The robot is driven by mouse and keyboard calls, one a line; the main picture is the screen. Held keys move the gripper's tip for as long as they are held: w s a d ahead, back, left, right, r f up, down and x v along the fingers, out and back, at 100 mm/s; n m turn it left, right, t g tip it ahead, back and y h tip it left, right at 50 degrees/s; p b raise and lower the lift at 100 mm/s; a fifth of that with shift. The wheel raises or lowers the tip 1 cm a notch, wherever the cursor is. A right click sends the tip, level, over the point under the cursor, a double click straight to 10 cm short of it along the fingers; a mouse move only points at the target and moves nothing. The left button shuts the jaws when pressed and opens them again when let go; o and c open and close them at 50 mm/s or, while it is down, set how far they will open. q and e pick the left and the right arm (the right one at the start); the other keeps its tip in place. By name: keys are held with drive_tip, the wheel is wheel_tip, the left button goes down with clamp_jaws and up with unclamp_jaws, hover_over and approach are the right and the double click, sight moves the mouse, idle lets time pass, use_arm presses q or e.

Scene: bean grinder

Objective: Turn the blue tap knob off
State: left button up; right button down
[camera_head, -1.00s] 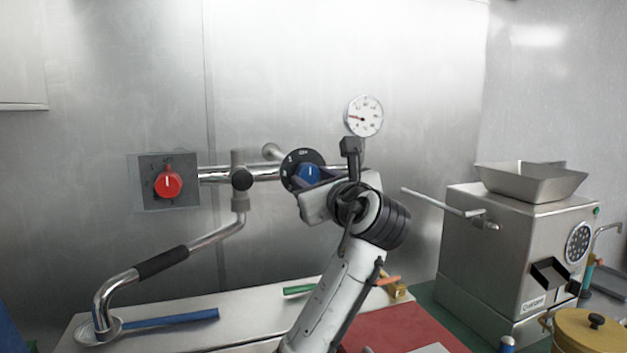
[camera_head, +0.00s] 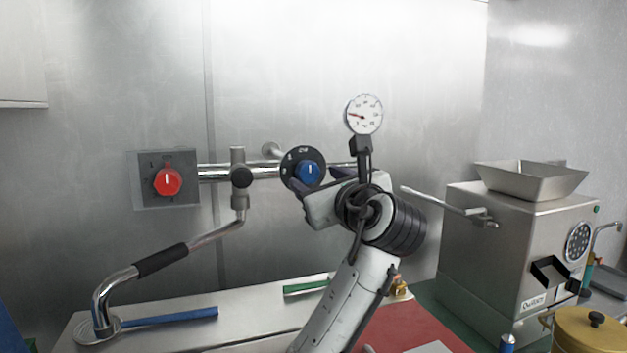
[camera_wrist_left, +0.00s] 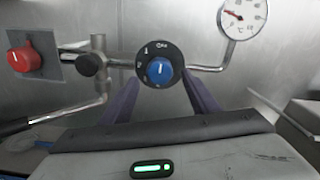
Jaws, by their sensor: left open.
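The blue tap knob (camera_head: 308,173) sits on a round black dial (camera_head: 291,160) on the steel wall pipe. Its white pointer mark stands upright, toward a label at the dial's top that is hard to read. My left gripper (camera_head: 313,182) is open and empty, just in front of the knob and slightly to its lower right in the head view. In the left wrist view the knob (camera_wrist_left: 160,71) shows between and beyond the two dark fingers (camera_wrist_left: 161,92), apparently clear of them. My right gripper is not in view.
A red knob (camera_head: 168,181) is on a grey plate to the left. A dial gauge (camera_head: 364,114) stands above right of the blue knob. A swing spout (camera_head: 162,261) hangs at left. A steel grinder (camera_head: 520,250) with its handle is at right.

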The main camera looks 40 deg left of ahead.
use_arm(q)
drive_tip(key=v, duration=0.7)
drive_tip(key=shift+s+d+b, duration=0.15)
drive_tip(key=shift+d+b, duration=0.05)
drive_tip(key=shift+b, duration=0.15)
